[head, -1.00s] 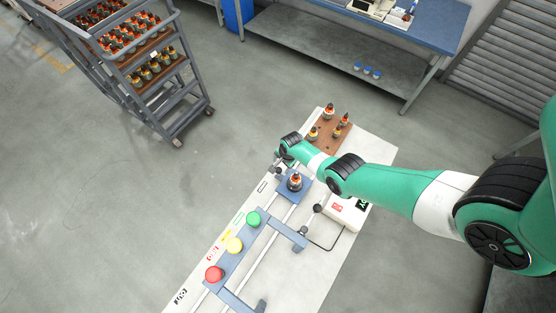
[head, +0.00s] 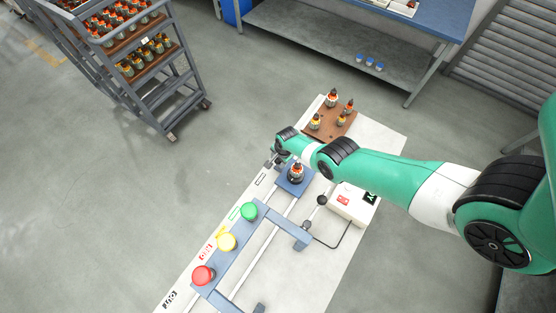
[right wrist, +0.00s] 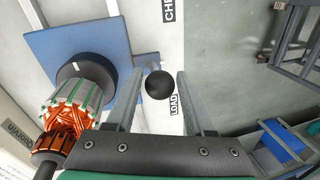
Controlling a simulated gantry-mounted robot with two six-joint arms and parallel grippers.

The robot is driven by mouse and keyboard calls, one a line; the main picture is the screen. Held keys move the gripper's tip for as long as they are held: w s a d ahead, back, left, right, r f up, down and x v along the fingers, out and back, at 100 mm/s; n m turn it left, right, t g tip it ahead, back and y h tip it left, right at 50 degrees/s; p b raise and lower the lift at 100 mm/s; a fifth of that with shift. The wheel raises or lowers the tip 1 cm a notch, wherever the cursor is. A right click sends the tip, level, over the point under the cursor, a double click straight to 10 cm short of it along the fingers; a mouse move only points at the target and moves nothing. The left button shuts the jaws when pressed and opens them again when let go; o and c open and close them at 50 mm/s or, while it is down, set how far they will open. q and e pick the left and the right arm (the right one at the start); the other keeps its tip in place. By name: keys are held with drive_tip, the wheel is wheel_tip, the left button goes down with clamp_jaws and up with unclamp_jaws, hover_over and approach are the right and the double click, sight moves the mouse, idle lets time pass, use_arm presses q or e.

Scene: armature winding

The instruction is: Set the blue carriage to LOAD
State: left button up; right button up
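The blue carriage (head: 287,188) sits on the rails in the head view, with an armature (head: 297,173) upright on it. In the right wrist view, the blue carriage (right wrist: 60,42) is at upper left, and the armature's copper windings (right wrist: 68,120) show below it. A black ball knob (right wrist: 159,84) beside the carriage lies between the fingers of my right gripper (right wrist: 158,78). The fingers are open, with a gap on each side of the knob. The LOAD label (right wrist: 174,105) is just beside the knob; part of the CHECK label (right wrist: 168,10) shows farther up. My left gripper is not in view.
A brown tray (head: 330,125) with several armatures is beyond the carriage. A white box (head: 350,203) is right of the rails. A loaded cart (head: 160,75) stands at upper left.

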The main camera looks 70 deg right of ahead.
clamp_jaws()
idle(1.1)
